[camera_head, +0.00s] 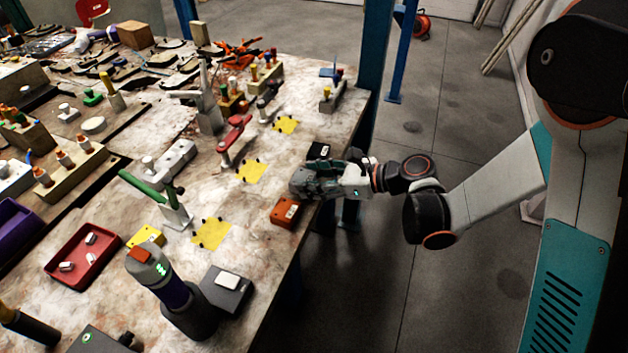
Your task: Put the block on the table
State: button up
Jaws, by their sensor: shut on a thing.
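My gripper (298,184) reaches in from the right over the table's edge, its fingers pointing left and low over the worn table (262,272). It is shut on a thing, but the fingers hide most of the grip. An orange-red block (285,213) with a small pale label is just below the fingertips, close to the table's edge. I cannot tell from this view whether it touches the fingers or the table. A black block (318,151) is just behind the gripper, at the table's edge.
Yellow squares (212,235) mark the table left of the gripper. A red-handled clamp (234,138), a green-handled clamp (170,203) and a grey upright device (172,292) stand around them. A red tray (83,258) is at left. A blue post (375,50) rises beyond the table's right edge.

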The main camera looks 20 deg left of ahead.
jog(key=o, duration=1.2)
jog(key=shift+f, duration=0.1)
jog(key=shift+r, duration=0.2)
jog(key=shift+p+v, duration=2.1)
jog(key=shift+v, duration=3.9)
